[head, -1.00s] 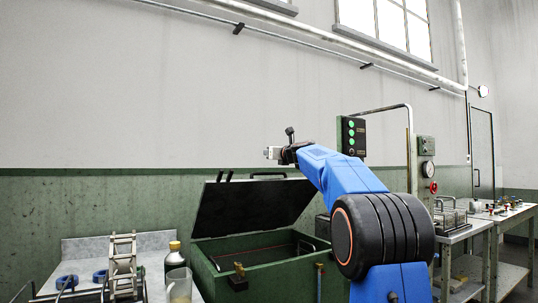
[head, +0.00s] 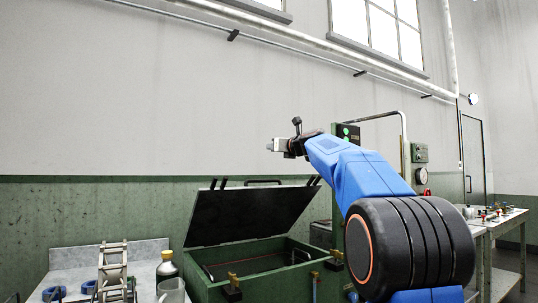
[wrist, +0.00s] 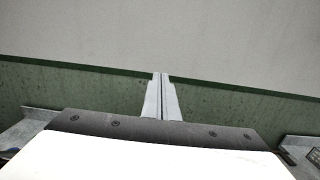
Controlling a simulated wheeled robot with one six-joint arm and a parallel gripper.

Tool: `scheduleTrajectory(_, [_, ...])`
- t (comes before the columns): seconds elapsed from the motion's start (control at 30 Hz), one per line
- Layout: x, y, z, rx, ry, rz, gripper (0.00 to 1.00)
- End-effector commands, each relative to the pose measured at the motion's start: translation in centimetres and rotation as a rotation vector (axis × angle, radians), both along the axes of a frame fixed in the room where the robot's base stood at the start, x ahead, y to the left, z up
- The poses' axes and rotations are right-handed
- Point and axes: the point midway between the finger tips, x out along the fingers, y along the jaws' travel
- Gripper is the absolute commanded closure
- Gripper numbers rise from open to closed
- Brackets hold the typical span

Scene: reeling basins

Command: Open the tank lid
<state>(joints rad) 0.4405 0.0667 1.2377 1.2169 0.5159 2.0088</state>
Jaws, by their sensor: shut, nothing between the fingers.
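The green tank (head: 262,262) stands against the wall. Its dark lid (head: 246,214) is raised and leans back at a steep tilt, with the tank's mouth exposed below it. A dark handle (head: 263,182) shows at the lid's top edge. My gripper (head: 271,146) is above the lid, apart from it, pointing left. In the wrist view its two fingers (wrist: 161,82) are pressed together with nothing between them, facing the wall. The lid is not clearly visible in the wrist view.
A bench at left holds a ladder-like rack (head: 112,270), blue rings (head: 53,293), a bottle (head: 167,268) and a clear jug (head: 171,291). A pipe frame and control box (head: 348,135) stand behind my arm. More benches (head: 500,220) are at right. The air above the lid is clear.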

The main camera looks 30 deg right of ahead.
Motion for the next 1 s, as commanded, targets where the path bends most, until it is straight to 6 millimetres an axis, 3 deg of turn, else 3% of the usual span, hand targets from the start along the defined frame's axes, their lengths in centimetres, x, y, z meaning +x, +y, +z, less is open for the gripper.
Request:
scheduleTrajectory(0.2, [-1.3,1.0,-0.1,-0.045,0.016,0.008,1.00])
scheduleTrajectory(0.37, [-3.7,5.2,-3.8,-0.269,0.091,0.051,1.00])
scheduleTrajectory(0.5, [-7.3,10.1,-9.2,-0.572,0.176,0.134,1.00])
scheduleTrajectory(0.7, [-13.8,15.9,-17.6,-1.000,0.267,0.292,1.00])
scheduleTrajectory(1.0, [-25.7,21.7,-31.7,-1.638,0.314,0.627,1.00])
